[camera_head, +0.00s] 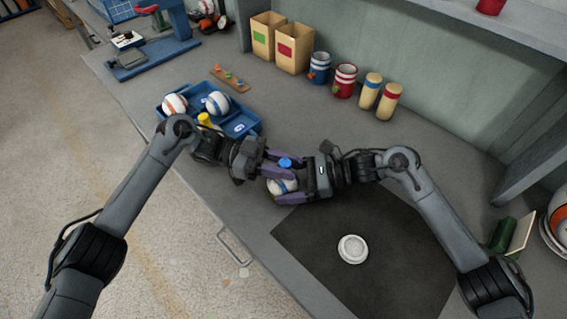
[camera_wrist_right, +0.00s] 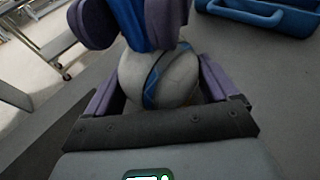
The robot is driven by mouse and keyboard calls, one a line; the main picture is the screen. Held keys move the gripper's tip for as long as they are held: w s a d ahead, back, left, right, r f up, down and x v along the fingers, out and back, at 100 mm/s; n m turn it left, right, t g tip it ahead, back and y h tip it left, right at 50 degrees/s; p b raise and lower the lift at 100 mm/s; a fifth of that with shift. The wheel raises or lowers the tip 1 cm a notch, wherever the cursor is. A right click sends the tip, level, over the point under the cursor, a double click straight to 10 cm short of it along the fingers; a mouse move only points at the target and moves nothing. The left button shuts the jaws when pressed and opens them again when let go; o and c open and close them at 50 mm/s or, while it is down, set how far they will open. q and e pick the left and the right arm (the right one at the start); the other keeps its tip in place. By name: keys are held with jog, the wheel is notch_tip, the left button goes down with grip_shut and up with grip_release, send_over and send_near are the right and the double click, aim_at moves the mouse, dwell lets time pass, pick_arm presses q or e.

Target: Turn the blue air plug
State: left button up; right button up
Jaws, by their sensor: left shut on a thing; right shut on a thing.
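A white ball with a blue and orange stripe (camera_head: 281,187) is held above the bench near its front edge; it also shows in the right wrist view (camera_wrist_right: 155,78). My right gripper (camera_head: 296,181) comes from the right and is shut on the ball, with its purple fingers on either side. The blue air plug (camera_head: 285,162) sits at the top of the ball. My left gripper (camera_head: 277,163) is shut on the plug; its purple fingers flank the blue piece (camera_wrist_right: 128,22) in the right wrist view. The fingers hide much of the plug and where it meets the ball.
A blue tray (camera_head: 243,122) with two balls and a yellow item stands left of my grippers. A dark mat (camera_head: 390,225) with a white disc (camera_head: 352,249) lies front right. Cups, cylinders and two boxes line the wall. The bench middle is clear.

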pick_arm(q)
jog(key=shift+a+r+m+g, duration=0.1)
jog(key=shift+r+m+g, duration=0.1)
jog(key=shift+m+g, duration=0.1)
dwell(0.4)
jog(key=o, duration=0.9)
jog(key=shift+o, duration=0.2)
jog(key=shift+f, duration=0.1)
jog(key=shift+a, duration=0.1)
jog(key=shift+w+a, duration=0.25)
jog(key=shift+a, duration=0.25)
jog(key=v, duration=1)
jog(key=shift+w+a, duration=0.15)
jog(key=shift+a, duration=0.25)
pick_arm(e)
jog(key=o, duration=0.6)
